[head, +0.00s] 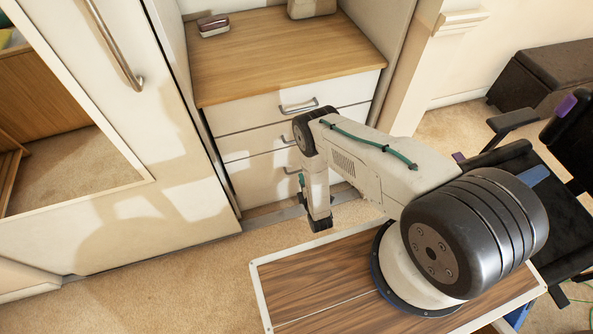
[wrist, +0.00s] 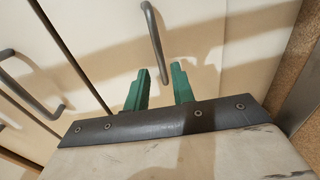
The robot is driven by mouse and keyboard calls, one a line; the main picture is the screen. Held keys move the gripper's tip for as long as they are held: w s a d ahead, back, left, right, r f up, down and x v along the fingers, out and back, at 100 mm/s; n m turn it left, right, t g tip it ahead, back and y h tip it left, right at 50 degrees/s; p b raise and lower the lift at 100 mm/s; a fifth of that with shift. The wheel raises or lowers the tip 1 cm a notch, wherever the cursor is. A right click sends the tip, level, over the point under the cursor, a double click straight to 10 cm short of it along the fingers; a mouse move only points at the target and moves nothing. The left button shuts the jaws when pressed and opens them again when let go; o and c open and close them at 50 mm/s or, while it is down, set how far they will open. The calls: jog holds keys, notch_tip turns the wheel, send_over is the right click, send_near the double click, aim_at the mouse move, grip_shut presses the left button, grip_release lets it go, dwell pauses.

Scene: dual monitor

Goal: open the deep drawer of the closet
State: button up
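The closet's wooden top (head: 285,50) sits over a stack of cream drawers. The top drawer's metal handle (head: 298,107) and the middle drawer's handle (head: 289,138) show in the head view. The lowest drawer front (head: 262,185) looks shut and is partly behind my arm. My gripper (head: 301,180) is in front of it. In the wrist view my gripper (wrist: 162,70) has its two green fingers apart and empty. The lowest drawer's bar handle (wrist: 155,38) lies ahead, its near end between the fingers in the picture. I cannot tell how far away it is.
A tall white door with a long handle (head: 117,45) and a mirror (head: 60,140) stands left of the drawers. A white post (head: 410,70) stands right. A black chair (head: 540,180) and dark ottoman (head: 550,75) are further right. Carpet (head: 190,285) lies open in front.

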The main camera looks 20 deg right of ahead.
aim_at(297, 171)
jog(key=x, duration=0.6)
jog(key=shift+w+f, duration=0.1)
jog(key=shift+w, duration=0.15)
grip_shut()
